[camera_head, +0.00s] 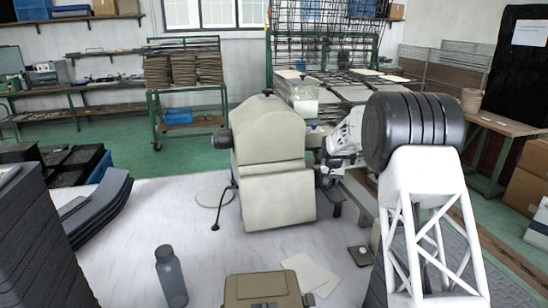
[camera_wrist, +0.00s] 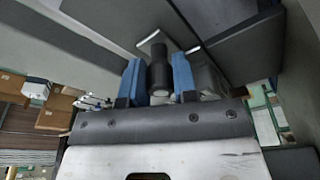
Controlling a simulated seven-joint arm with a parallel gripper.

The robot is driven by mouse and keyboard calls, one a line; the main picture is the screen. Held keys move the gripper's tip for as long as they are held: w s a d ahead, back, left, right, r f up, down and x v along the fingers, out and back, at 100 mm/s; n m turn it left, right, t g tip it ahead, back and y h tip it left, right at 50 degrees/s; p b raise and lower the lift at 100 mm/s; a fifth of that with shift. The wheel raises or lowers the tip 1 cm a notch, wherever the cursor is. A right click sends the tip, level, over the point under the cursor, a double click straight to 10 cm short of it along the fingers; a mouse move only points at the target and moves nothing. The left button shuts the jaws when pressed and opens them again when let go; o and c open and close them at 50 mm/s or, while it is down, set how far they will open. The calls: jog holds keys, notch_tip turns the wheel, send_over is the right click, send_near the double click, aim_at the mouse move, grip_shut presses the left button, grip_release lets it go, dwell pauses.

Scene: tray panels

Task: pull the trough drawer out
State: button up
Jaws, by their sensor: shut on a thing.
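A beige machine (camera_head: 268,135) with a boxy lower front (camera_head: 280,200) stands on the white table in the middle of the head view. I cannot tell for certain which part is the trough drawer. My gripper (camera_head: 328,168) is at the machine's right side, where the arm partly hides it. In the wrist view, my gripper (camera_wrist: 160,80) has its two blue fingers on either side of a dark round handle (camera_wrist: 158,68) and is shut on it. The handle's far end meets a grey surface.
A grey bottle (camera_head: 171,277) and a tan case (camera_head: 262,290) stand at the table's front. Dark stacked panels (camera_head: 38,240) fill the left edge. White sheets (camera_head: 311,274) lie front of the machine.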

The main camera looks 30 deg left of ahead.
aim_at(336, 195)
jog(key=shift+s+d, duration=1.65)
jog(key=shift+s, duration=0.05)
jog(key=shift+s+d, duration=1.85)
jog(key=o, duration=0.6)
jog(key=shift+o, duration=0.2)
jog(key=shift+r, duration=0.15)
